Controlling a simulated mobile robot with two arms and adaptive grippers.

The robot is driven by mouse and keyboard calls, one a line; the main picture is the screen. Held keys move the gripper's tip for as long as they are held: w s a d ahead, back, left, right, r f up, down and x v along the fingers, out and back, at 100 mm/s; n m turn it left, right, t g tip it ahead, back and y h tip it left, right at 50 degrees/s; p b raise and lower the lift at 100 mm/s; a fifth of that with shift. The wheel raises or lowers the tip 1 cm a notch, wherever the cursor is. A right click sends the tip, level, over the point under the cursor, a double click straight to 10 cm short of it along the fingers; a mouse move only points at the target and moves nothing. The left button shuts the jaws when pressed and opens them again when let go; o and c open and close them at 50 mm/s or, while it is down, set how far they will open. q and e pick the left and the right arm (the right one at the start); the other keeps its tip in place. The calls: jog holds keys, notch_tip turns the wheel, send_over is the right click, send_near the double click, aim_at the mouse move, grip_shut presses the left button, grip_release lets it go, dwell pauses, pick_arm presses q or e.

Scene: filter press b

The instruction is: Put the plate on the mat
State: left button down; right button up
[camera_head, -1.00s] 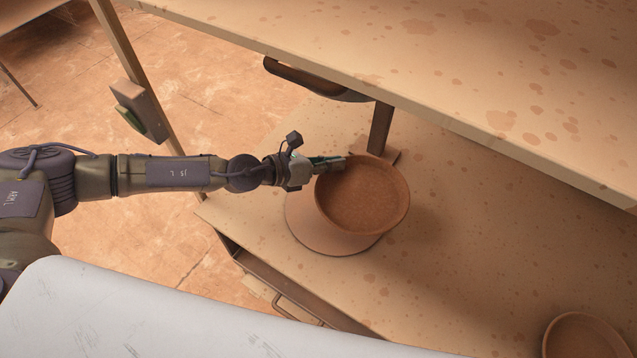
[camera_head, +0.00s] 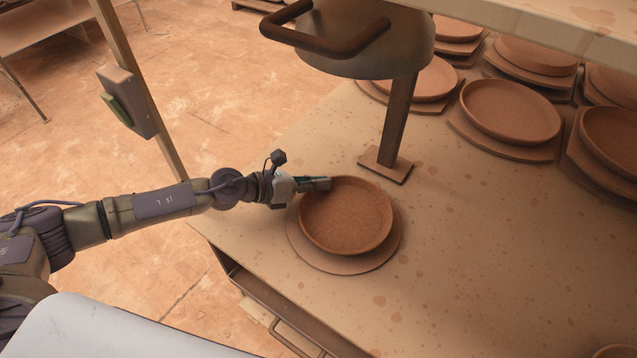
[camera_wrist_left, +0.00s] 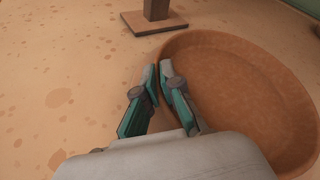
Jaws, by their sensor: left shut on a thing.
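The brown clay plate (camera_head: 347,218) lies level over the round mat (camera_head: 385,250) on the worktable. The mat is a flat reddish disc, and its rim shows around the front and right of the plate. I cannot tell whether the plate touches the mat or is just above it. My left gripper (camera_head: 318,184) is shut on the plate's rim at its upper left. In the left wrist view its fingers (camera_wrist_left: 162,72) pinch the rim of the plate (camera_wrist_left: 240,85). My right gripper is not in view.
A post on a square foot (camera_head: 385,165) stands just behind the plate, with a large handled cylinder (camera_head: 365,45) above.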

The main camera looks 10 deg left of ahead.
pick_arm(q)
jog(key=shift+f, duration=0.15)
jog(key=c, duration=1.3)
grip_release()
jog(key=shift+c, duration=0.2)
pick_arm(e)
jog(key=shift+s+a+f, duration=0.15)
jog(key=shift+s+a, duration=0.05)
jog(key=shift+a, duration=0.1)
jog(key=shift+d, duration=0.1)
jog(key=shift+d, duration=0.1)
